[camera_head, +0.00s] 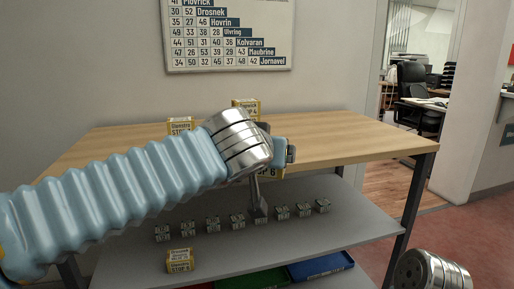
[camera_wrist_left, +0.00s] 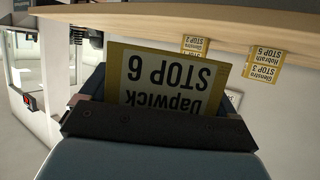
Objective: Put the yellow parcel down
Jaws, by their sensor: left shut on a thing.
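The yellow parcel (camera_wrist_left: 182,55) fills the middle of the left wrist view, its label reading Dapwick STOP 6 upside down. My left gripper (camera_wrist_left: 158,112) is shut on it, a jaw at each side of the label. The gripper (camera_head: 272,168) is at the front edge of the wooden counter, in front of the shelf below. Whether the parcel touches anything is hidden. My right gripper is not in view.
Yellow parcels stand on the wooden counter (camera_head: 345,139), one at left (camera_head: 180,127) and one at the back (camera_head: 247,104). Another parcel (camera_head: 180,261) is on the grey lower shelf (camera_head: 330,240), near a row of small metal blocks (camera_head: 212,224). The counter's right part is clear.

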